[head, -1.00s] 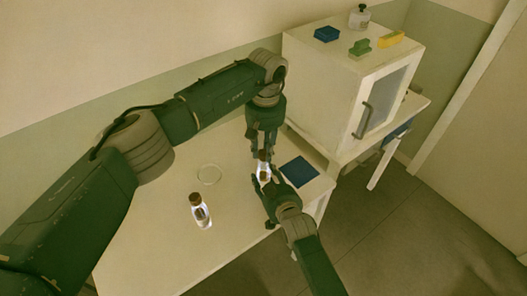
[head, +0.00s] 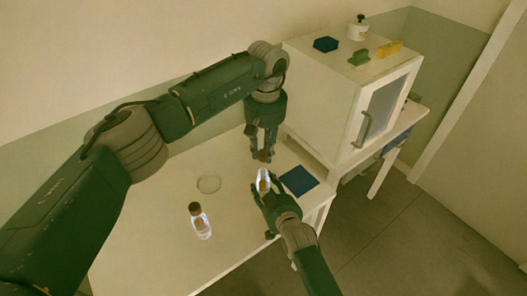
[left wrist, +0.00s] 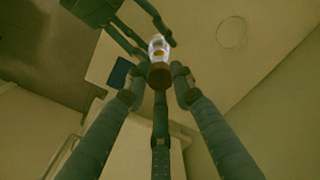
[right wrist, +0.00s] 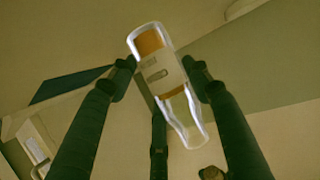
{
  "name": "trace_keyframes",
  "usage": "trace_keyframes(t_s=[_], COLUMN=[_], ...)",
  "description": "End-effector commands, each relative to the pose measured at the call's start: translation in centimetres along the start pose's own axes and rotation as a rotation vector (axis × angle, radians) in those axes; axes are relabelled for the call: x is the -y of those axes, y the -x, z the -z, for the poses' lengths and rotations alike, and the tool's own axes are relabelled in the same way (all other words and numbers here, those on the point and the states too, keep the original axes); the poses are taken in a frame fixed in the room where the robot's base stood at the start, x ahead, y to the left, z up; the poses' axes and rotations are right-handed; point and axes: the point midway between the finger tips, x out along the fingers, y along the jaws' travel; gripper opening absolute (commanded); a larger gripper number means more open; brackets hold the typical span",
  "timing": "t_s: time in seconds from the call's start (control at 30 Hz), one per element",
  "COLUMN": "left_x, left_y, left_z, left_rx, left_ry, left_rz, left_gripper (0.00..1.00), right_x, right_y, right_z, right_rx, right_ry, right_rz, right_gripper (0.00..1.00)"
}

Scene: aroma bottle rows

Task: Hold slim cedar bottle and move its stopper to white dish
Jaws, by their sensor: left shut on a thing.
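My left gripper (head: 262,154) is shut on the brown stopper, which shows in the left wrist view (left wrist: 160,76). It holds the stopper just above the slim clear bottle (head: 263,182), apart from it. My right gripper (head: 268,193) is shut around this bottle's body; the right wrist view shows the bottle (right wrist: 165,75) between the fingers, with an open neck and amber content. The white dish (head: 209,184), a pale round shape, lies on the table left of the grippers. It also shows in the left wrist view (left wrist: 231,33).
A second clear bottle with a brown stopper (head: 200,221) stands on the table (head: 160,250), left of my right gripper. A dark blue mat (head: 299,180) lies near the right edge. A white cabinet (head: 330,95) with small items on top stands behind right.

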Motion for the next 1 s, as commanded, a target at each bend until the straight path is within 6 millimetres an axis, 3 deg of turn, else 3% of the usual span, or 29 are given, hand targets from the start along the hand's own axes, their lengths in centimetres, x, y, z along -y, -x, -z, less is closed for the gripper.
trace_keyframes(t_s=[0.07,0.47,0.67,1.0], left_x=[0.0,0.0,0.0,0.0], left_y=[0.0,0.0,0.0,0.0], left_z=[0.0,0.0,0.0,0.0], left_rx=[0.0,0.0,0.0,0.0], left_ry=[0.0,0.001,0.0,0.0], left_rz=[0.0,-0.001,-0.001,-0.001], left_gripper=[0.0,0.0,0.0,0.0], right_x=[0.0,0.0,0.0,0.0], right_y=[0.0,0.5,3.3,9.8], right_z=[-0.1,-0.1,-0.1,-0.2], right_rx=[0.002,-0.001,0.0,0.003], right_ry=[0.0,0.0,0.0,0.0], right_rz=[0.0,0.0,0.0,0.0], right_gripper=[0.68,0.68,0.68,0.68])
